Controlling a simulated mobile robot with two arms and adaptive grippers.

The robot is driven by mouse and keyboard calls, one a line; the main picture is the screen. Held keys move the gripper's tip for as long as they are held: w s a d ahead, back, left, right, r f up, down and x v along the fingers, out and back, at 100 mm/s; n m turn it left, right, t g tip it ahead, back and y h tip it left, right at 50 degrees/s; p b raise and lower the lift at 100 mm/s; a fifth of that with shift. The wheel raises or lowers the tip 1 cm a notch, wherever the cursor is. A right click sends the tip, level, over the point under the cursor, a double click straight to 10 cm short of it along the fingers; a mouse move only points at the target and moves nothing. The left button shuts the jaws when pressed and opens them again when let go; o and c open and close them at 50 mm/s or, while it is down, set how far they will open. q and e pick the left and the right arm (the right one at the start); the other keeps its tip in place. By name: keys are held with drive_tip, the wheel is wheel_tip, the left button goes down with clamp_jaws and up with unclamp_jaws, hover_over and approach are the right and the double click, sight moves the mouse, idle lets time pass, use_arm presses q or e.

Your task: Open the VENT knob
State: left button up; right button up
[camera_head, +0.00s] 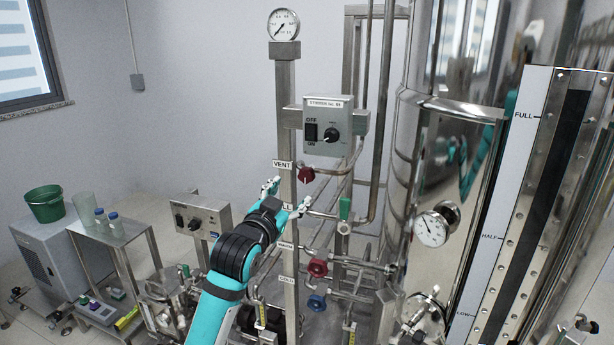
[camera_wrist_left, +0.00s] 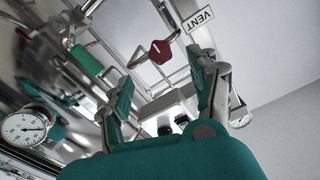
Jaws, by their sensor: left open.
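The VENT knob (camera_head: 306,174) is a dark red handle on a pipe beside the steel post, just right of the VENT label (camera_head: 282,164). My left gripper (camera_head: 288,196) is open and empty, with its fingers spread below and left of the knob. In the left wrist view the red knob (camera_wrist_left: 160,51) appears beyond the gap between the open fingers (camera_wrist_left: 165,92), apart from them. The VENT label (camera_wrist_left: 199,18) shows beside it. My right gripper is not in view.
A green-handled valve (camera_head: 345,208) stands right of the gripper. A red valve wheel (camera_head: 317,267) and a blue one (camera_head: 316,302) are lower down. A grey control box (camera_head: 336,127) hangs above the knob. The shiny tank (camera_head: 412,150) stands to the right.

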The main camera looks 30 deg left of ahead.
sight(305, 178)
use_arm(q)
drive_tip(key=p+x, duration=0.1)
drive_tip(key=x, duration=0.9)
drive_tip(key=shift+w+a, duration=0.15)
drive_tip(key=shift+w, duration=0.1)
drive_tip(key=c, duration=1.1)
drive_tip(key=shift+c, duration=0.3)
